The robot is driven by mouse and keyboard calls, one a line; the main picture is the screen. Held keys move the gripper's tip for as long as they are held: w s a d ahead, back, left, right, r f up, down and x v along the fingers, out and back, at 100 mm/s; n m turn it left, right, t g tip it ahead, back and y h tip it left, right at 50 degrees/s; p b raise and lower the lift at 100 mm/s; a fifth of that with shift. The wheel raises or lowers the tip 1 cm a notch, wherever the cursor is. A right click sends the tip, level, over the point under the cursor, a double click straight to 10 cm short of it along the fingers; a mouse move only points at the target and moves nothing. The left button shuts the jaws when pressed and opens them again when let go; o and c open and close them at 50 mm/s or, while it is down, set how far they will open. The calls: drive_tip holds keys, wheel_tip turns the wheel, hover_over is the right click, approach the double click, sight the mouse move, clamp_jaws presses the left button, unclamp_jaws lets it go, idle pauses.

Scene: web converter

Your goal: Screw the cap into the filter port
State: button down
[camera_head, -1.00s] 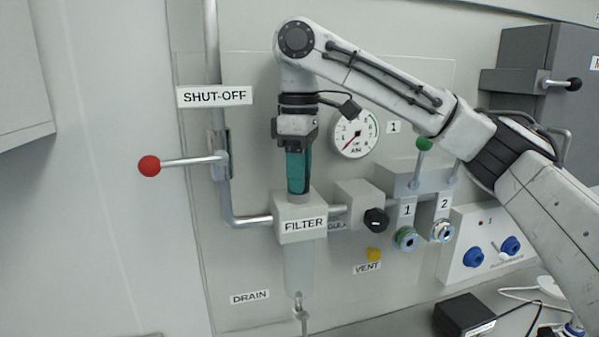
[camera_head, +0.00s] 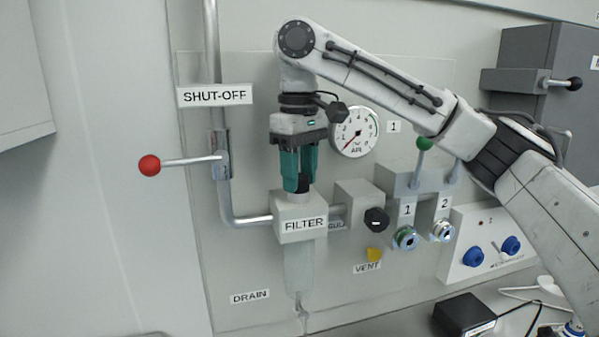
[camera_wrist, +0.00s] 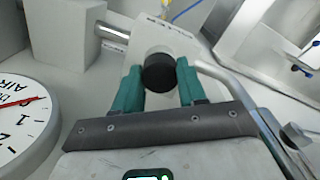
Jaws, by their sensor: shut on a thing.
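The black cap (camera_wrist: 158,74) is between the two green fingers of my gripper (camera_wrist: 160,70) in the wrist view. In the head view my gripper (camera_head: 298,187) points straight down over the filter (camera_head: 300,222), with its fingers shut on the cap (camera_head: 304,184). The cap sits at the top of the filter's light neck, where the port is. The fingers hide part of it, and I cannot tell how deep it is seated. The filter's white block also shows behind the cap in the wrist view (camera_wrist: 165,40).
The shut-off lever with its red knob (camera_head: 149,166) sticks out at the left. The pressure gauge (camera_head: 354,132) is close right of my gripper. A black regulator knob (camera_head: 376,221) and a yellow vent piece (camera_head: 374,254) are to the right of the filter.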

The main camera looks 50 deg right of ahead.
drive_tip(key=m, duration=0.4)
idle(0.3)
drive_tip(key=c, duration=0.7)
unclamp_jaws()
drive_tip(key=n, duration=0.4)
